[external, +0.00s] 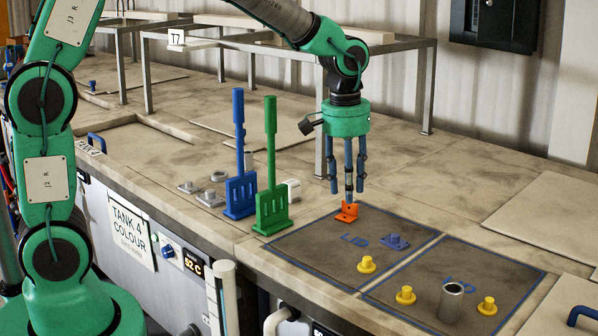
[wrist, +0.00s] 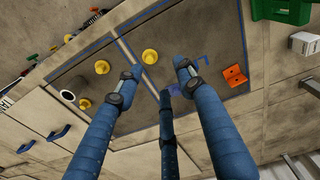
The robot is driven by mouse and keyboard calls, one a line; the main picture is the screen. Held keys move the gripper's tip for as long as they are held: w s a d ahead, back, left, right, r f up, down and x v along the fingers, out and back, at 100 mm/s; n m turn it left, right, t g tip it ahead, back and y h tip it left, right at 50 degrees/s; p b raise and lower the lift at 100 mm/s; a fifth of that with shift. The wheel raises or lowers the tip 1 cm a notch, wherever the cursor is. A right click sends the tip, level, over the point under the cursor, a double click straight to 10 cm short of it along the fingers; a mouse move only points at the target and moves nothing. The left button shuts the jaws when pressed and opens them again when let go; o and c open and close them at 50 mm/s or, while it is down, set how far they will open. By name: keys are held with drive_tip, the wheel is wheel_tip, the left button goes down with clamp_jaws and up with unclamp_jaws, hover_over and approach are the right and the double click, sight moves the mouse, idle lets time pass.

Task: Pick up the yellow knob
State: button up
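Three yellow knobs stand on the dark lid panels. One knob (external: 367,264) is on the left panel, near the dividing line. A second knob (external: 405,295) and a third knob (external: 487,306) are on the right panel, either side of a grey metal cylinder. In the wrist view the knobs (wrist: 149,57), (wrist: 102,67) and (wrist: 84,103) are up and left. My gripper (external: 348,190) points down with its three blue fingers spread and empty, above and apart from the knobs. It also shows in the wrist view (wrist: 158,80).
The metal cylinder (external: 451,302) stands upright between two knobs. A metal frame (external: 428,95) is behind.

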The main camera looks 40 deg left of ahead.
drive_tip(key=p, duration=0.2)
hover_over(367, 258)
wheel_tip(367, 258, down, 3)
drive_tip(key=shift+s+g, duration=0.15)
drive_tip(key=shift+g, duration=0.25)
drive_tip(key=shift+f, duration=4.25)
drive_tip(key=shift+f, duration=0.2)
drive_tip(key=shift+d+f+p, duration=0.1)
drive_tip(key=shift+f+p, duration=0.3)
drive_tip(key=shift+f, duration=2.05)
drive_tip(key=c, duration=0.9)
